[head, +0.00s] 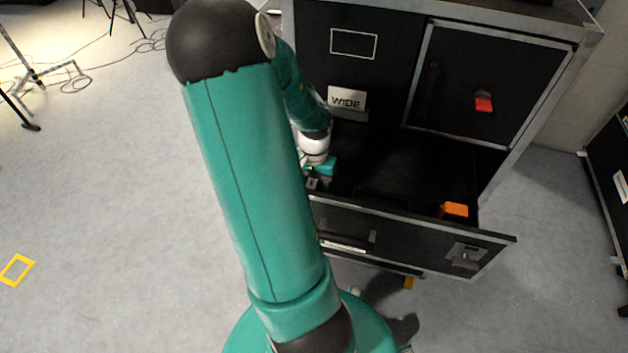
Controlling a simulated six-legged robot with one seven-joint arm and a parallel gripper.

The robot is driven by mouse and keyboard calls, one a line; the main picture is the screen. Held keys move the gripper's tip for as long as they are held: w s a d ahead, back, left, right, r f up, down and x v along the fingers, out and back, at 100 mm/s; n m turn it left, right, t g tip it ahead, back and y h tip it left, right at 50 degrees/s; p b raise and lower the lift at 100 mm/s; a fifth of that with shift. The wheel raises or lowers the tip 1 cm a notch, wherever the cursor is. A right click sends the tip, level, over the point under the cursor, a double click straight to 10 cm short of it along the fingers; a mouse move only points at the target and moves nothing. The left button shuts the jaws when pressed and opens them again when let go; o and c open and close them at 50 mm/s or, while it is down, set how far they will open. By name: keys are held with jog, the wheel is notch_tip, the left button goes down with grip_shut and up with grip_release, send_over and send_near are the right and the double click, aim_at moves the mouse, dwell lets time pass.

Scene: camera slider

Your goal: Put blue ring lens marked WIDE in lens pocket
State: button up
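A white card marked WIDE (347,100) stands at the back left of an open black drawer (410,232) in a black case. My gripper (314,184) is low at the left end of the drawer, by its front wall. My own arm covers part of this area, and the fingers are too small and hidden to show whether they are open or shut. I cannot make out a blue ring lens. No lens pocket can be clearly told apart in the dark drawer.
An orange block (455,210) sits at the drawer's right front corner. A closed black panel with a red latch (483,104) is above right. A tripod (38,75) and cables are on the floor at far left. The grey floor (110,220) at left is mostly clear.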

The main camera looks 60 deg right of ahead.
aim_at(312, 184)
jog(key=shift+f, duration=1)
jog(key=shift+f, duration=0.2)
jog(key=o, duration=1.3)
jog(key=shift+r, duration=1.5)
jog(key=shift+r, duration=2)
